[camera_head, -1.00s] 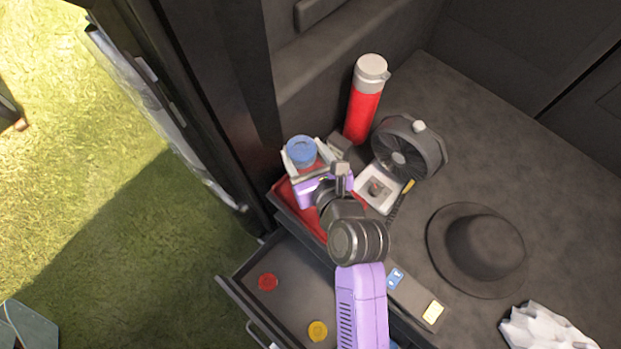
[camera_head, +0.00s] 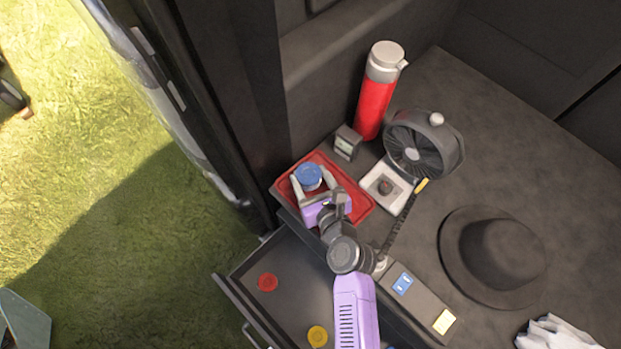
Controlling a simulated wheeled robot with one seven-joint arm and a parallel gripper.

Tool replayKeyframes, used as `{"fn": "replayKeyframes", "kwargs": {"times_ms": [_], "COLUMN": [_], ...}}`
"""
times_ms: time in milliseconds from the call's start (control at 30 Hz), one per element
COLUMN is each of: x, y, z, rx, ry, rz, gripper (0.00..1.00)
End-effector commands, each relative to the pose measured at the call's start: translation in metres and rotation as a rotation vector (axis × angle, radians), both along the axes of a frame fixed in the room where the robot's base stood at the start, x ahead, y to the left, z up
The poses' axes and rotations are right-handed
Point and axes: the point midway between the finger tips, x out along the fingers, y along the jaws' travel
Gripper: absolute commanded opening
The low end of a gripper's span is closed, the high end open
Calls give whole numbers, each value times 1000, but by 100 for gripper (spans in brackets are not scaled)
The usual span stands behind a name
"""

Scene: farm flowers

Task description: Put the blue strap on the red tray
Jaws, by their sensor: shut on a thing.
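The blue strap (camera_head: 308,176) is a round blue roll. My gripper (camera_head: 313,183) is shut on it, with a pale finger on each side. The red tray (camera_head: 352,195) lies on the dark surface at the drawer's upper end. The strap and my fingers are over the left part of the tray. I cannot tell whether the strap touches the tray floor. My wrist hides the tray's near middle.
A red flask (camera_head: 377,92), a small dark box (camera_head: 347,142), a fan (camera_head: 424,146) and a white square dish (camera_head: 387,188) stand close by. A dark hat (camera_head: 493,256) lies right. The open drawer (camera_head: 285,285) holds a red roll (camera_head: 267,282) and a yellow roll (camera_head: 317,336).

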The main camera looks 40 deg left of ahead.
Motion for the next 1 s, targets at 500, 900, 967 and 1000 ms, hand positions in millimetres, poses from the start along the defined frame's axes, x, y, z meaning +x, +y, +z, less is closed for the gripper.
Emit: {"fn": "replayKeyframes", "kwargs": {"times_ms": [500,900,967,1000], "x": [0,-1,-3,-5], "y": [0,-1,-7,-11], "z": [-3,1,3,5], "rx": [0,0,0,1], "ry": [-1,-1,0,-1], "rz": [0,0,-1,-2], "gripper": [82,82,82,82]}}
